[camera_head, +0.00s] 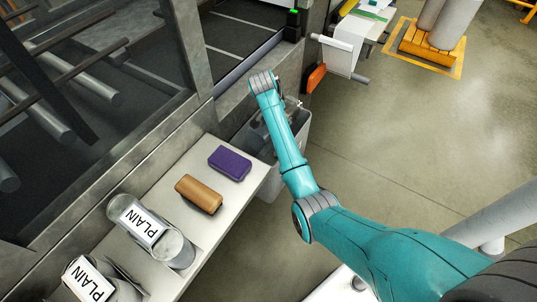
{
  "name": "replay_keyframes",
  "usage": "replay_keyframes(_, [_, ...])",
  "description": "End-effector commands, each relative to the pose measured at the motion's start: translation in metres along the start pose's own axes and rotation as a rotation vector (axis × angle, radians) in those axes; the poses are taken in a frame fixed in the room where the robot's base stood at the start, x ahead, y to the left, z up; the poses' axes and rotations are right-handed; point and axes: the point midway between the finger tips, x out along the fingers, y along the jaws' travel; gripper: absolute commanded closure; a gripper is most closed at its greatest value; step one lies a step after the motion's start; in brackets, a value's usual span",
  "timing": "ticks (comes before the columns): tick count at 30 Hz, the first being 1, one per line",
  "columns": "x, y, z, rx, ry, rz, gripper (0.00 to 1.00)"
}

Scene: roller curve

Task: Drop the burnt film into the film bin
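A grey bin (274,184), which looks like the film bin, stands on the floor beyond the end of the white shelf. My teal arm crosses over it and hides much of its opening. The wrist end of my arm is above the bin's far side. My gripper is mostly or wholly hidden under the arm. Dark shapes show at the bin's opening, left of the arm. I cannot tell whether they are my gripper, film or the bin's inside. I cannot make out the burnt film.
The white shelf (234,193) holds a purple block (230,163), a brown block (199,194) and rolls labelled PLAIN (144,226). A machine frame stands at left. An orange object (316,78) is beyond the bin. Open floor lies at right.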

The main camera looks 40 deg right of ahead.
Motion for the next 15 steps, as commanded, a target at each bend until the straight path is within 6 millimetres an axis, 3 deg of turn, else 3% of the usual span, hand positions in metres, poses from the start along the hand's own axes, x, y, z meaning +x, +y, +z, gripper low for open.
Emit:
replay_keyframes(6, [0.017, 0.000, 0.007, 0.000, 0.000, 0.000, 0.40])
replay_keyframes(15, [0.022, 0.000, 0.009, 0.001, 0.000, 0.000, 0.40])
